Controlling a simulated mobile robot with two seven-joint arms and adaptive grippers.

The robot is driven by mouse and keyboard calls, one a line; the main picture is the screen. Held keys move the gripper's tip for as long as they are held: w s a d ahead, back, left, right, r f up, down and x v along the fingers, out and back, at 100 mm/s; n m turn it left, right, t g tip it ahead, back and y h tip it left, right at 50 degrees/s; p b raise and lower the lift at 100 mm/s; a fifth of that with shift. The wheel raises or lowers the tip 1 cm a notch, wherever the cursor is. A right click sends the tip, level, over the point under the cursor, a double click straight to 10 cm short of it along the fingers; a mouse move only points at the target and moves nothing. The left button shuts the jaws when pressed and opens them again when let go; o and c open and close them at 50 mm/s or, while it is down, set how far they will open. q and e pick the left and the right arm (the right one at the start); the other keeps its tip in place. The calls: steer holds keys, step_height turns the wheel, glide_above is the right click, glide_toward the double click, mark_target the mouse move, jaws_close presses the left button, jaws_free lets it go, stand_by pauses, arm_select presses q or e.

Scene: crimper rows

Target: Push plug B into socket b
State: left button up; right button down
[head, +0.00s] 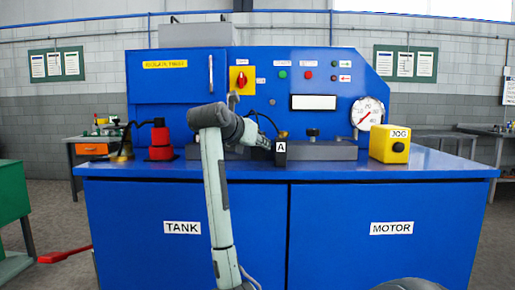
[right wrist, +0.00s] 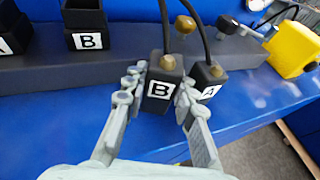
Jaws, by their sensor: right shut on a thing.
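Plug B (right wrist: 162,84), a black block with a white B label, a brass-coloured top and a black cable, is between the fingers of my right gripper (right wrist: 160,90) in the right wrist view. The gripper is shut on it. Whether its bottom touches the bench cannot be told. Socket b (right wrist: 86,20), a black box with a dark open top and a B label, is on the grey rail to the upper left, apart from the plug. In the head view my right gripper (head: 264,141) is near the bench front, and plug B is not clearly visible. My left gripper is not in view.
Plug A (right wrist: 208,82) stands close to the right of plug B; it also shows in the head view (head: 281,155). Another black socket (right wrist: 10,33) is left of socket b. A yellow block (head: 390,145) is at the right.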

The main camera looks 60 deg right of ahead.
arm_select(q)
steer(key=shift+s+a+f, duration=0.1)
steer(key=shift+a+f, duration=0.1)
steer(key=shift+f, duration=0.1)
arm_select(e)
steer(key=shift+f, duration=0.55)
steer(key=shift+f, duration=0.1)
steer(key=shift+f, duration=0.1)
steer(key=c, duration=1.5)
jaws_free()
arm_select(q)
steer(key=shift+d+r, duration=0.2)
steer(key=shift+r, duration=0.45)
